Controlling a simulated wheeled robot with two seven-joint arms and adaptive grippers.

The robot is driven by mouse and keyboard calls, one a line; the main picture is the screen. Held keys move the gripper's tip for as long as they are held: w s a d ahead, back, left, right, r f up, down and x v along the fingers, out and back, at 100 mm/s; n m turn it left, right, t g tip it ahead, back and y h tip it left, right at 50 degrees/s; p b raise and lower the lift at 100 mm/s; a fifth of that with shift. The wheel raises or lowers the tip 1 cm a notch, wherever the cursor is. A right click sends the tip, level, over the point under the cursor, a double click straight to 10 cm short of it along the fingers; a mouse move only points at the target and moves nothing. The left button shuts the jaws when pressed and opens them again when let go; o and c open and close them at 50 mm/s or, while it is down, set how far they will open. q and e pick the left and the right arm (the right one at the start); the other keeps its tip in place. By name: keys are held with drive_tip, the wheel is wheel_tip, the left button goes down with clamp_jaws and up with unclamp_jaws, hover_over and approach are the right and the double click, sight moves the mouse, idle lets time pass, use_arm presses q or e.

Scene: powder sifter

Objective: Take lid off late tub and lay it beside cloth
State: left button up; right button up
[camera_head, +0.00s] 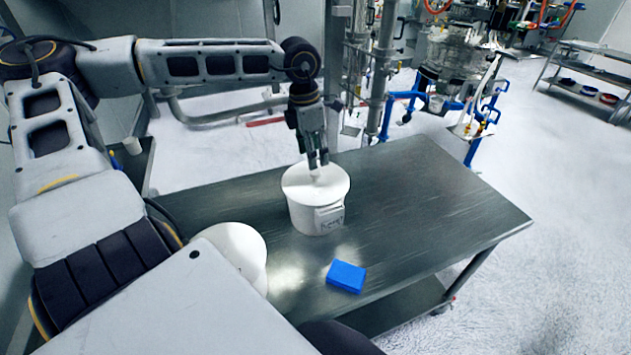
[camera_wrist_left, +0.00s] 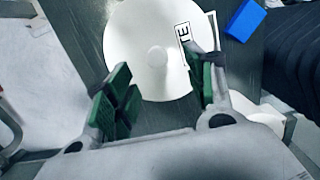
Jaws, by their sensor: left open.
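The white tub (camera_head: 312,214) stands on the metal table with its white lid (camera_head: 300,181) on. A label on its front is too small to read surely in the head view. In the left wrist view the lid (camera_wrist_left: 130,35) has a round knob (camera_wrist_left: 157,56), and a label (camera_wrist_left: 184,42) shows the letters "TE". My left gripper (camera_head: 318,163) points down at the knob from above. Its green-padded fingers (camera_wrist_left: 160,88) are apart and empty, with the knob just ahead of the gap. The folded blue cloth (camera_head: 346,276) lies in front of the tub; it also shows in the left wrist view (camera_wrist_left: 245,20). My right gripper is not in view.
A second white container (camera_head: 240,245) stands at the table's left front, partly hidden by my body. The table (camera_head: 430,205) is clear to the right of the tub and cloth. Pipes and equipment (camera_head: 450,60) stand behind the table, and a shelf rack (camera_head: 590,75) is far right.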

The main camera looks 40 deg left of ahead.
sight(315, 171)
use_arm(q)
drive_tip(key=shift+w+f, duration=0.15)
drive_tip(key=shift+f, duration=1.1)
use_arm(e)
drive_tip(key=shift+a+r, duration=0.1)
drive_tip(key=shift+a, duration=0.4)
use_arm(q)
drive_tip(key=shift+f, duration=0.2)
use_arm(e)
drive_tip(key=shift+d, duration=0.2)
use_arm(q)
drive_tip(key=shift+w+f+p, duration=0.1)
drive_tip(key=shift+f+p, duration=0.2)
drive_tip(key=shift+f, duration=0.1)
drive_tip(key=shift+w+f, duration=0.1)
drive_tip(key=shift+f, duration=0.4)
drive_tip(key=shift+w+a+f, duration=0.1)
drive_tip(key=shift+f, duration=0.4)
drive_tip(key=shift+f+p, duration=0.35)
drive_tip(key=shift+f, duration=0.4)
drive_tip(key=shift+w+f, duration=0.1)
drive_tip(key=shift+f, duration=0.05)
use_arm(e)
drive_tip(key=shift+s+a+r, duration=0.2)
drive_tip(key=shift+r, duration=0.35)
use_arm(q)
drive_tip(key=shift+c, duration=0.3)
